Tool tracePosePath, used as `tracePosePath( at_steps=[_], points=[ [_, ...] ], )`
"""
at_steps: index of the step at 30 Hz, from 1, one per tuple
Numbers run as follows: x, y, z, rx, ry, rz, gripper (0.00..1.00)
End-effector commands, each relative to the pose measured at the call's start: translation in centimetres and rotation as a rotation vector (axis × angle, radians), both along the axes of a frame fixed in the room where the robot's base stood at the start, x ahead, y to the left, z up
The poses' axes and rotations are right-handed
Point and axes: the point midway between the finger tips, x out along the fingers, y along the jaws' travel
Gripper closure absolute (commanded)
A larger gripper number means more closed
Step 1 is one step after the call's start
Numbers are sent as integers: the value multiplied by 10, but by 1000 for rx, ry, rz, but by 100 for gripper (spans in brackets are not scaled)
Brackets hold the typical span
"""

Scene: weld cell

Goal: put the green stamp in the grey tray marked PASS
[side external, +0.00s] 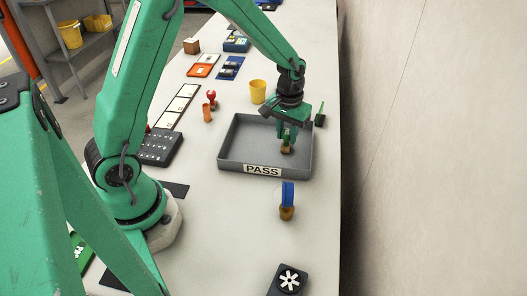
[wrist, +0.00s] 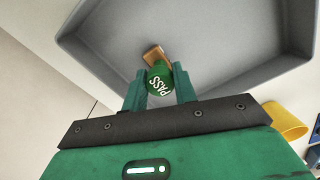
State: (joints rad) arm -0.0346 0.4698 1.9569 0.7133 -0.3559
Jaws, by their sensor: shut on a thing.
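The grey tray (side external: 225,150) stands on the bench with a PASS label (side external: 262,170) on its near wall; it also fills the top of the wrist view (wrist: 110,55). My gripper (side external: 287,139) is inside the tray's outline, pointing down. Its fingers, also in the wrist view (wrist: 160,90), are shut on the green stamp (wrist: 159,82). The stamp's round green top reads PASS and its wooden part (wrist: 153,53) shows beyond it. In the side view the stamp's brown lower end (side external: 287,150) hangs below the fingers. I cannot tell whether it touches the tray floor.
A yellow cup (side external: 258,91) stands behind the tray, and a dark green object (side external: 320,116) lies to its right. A blue item on a brown base (side external: 287,197) stands in front. The wall is close on the right.

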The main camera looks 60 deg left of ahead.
Motion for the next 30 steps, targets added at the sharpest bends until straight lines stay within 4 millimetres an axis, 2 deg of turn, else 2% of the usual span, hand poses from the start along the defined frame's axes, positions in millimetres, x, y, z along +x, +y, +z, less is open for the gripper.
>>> tracePosePath(
  at_steps=[14, 15, 18, 30],
  points=[
    [0, 0, -6, 0, 1, 0, 95],
    [0, 0, -6, 0, 0, 0, 66],
    [0, 0, -5, 0, 0, 0, 51],
    [0, 0, -2, 0, -1, 0, 51]
  ],
)
